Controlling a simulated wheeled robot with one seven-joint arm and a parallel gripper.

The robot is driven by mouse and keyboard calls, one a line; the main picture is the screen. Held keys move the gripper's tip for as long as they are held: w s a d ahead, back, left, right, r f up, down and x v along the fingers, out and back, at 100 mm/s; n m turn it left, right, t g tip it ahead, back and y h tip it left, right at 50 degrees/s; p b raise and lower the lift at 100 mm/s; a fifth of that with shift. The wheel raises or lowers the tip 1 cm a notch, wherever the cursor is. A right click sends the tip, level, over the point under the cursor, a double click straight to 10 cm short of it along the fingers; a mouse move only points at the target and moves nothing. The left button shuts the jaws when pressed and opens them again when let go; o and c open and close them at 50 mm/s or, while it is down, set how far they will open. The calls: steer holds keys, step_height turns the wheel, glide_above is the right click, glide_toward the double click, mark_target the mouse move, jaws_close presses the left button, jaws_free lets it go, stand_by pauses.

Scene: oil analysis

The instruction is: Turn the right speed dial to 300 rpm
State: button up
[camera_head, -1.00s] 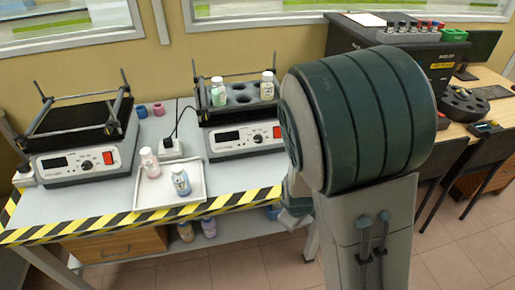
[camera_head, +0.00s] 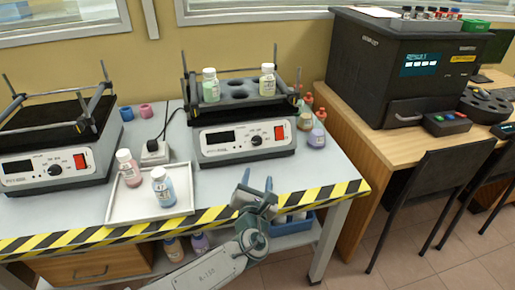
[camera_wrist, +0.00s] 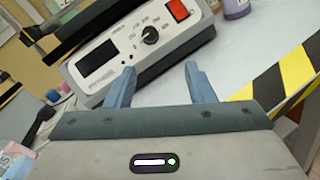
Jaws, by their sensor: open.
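The right shaker (camera_head: 247,136) stands on the grey table, with a dark speed dial (camera_head: 256,140) and a red switch (camera_head: 280,133) on its front panel. In the wrist view its dial (camera_wrist: 149,34) lies beyond and between my fingertips, beside the red switch (camera_wrist: 179,10). My gripper (camera_head: 257,180) is open and empty, in front of the panel and below the dial, apart from it. Its two blue fingers also show in the wrist view (camera_wrist: 160,70). The dial's setting is too small to read.
A white tray (camera_head: 119,216) with a pink bottle (camera_head: 128,168) and a blue bottle (camera_head: 163,187) stands left of my arm. Another shaker (camera_head: 52,163) stands at far left. Two bottles sit in the right shaker's rack. Striped tape (camera_head: 215,214) marks the table's front edge.

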mark_target(257, 142)
steer(key=shift+w+a+r+n+y, duration=0.3)
steer(key=shift+w+a+n, duration=0.25)
steer(key=shift+w, duration=0.1)
steer(key=w+b, duration=0.1)
steer(key=w, duration=1.2)
steer(key=shift+w+d, duration=0.1)
steer(key=shift+d, duration=0.05)
steer(key=c, duration=1)
